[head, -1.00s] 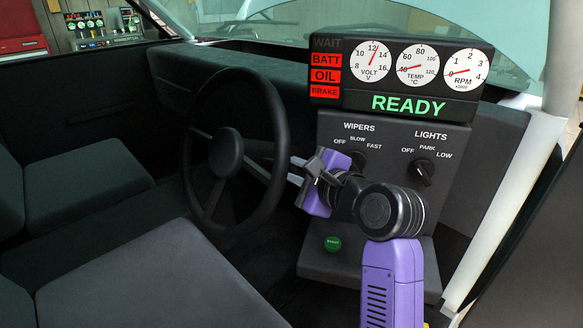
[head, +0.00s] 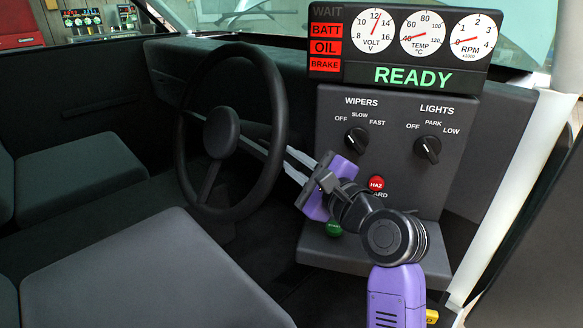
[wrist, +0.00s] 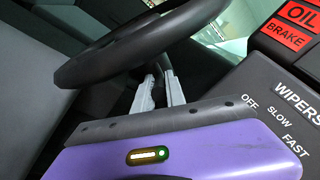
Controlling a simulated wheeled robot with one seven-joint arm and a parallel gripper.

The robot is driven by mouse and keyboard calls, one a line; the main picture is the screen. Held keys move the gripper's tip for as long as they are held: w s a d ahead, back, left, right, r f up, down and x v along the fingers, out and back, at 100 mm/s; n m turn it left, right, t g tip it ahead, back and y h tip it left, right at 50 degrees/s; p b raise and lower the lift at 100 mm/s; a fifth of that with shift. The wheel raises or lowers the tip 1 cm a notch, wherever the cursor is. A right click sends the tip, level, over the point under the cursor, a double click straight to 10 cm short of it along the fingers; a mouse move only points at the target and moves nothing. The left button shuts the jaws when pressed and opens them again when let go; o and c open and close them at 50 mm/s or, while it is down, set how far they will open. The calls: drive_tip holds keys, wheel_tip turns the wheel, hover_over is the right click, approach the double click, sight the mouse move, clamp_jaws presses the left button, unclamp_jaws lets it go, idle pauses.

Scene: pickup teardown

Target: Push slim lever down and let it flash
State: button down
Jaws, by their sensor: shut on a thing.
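The slim lever (head: 252,147) is a thin grey stalk running right from the steering column, behind the wheel rim. The black steering wheel (head: 222,132) hides part of it. My purple gripper (head: 289,164) is right of the rim, its two pale fingers pointing left toward the lever. In the wrist view the fingers (wrist: 158,92) reach up to the underside of the rim with a narrow gap between them. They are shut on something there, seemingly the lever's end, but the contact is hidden. No flashing indicator is visible.
The dash panel right of my gripper has the wipers knob (head: 356,140), lights knob (head: 427,149), red hazard button (head: 376,184) and green button (head: 334,229). The display above shows a green READY (head: 424,77) and red BATT, OIL and BRAKE lamps. Seats (head: 150,270) fill the left.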

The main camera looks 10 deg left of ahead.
wheel_tip(320, 180, down, 5)
drive_tip(key=t+y+b, duration=0.2)
drive_tip(key=b, duration=0.7)
drive_tip(key=shift+a+r+m+t+b, duration=0.1)
drive_tip(key=shift+r+m+t+b, duration=0.05)
drive_tip(key=shift+m+t+b, duration=0.2)
drive_tip(key=shift+y, duration=0.3)
drive_tip(key=c, duration=1.4)
unclamp_jaws()
drive_tip(key=shift+b+v, duration=0.3)
drive_tip(key=shift+v, duration=3.55)
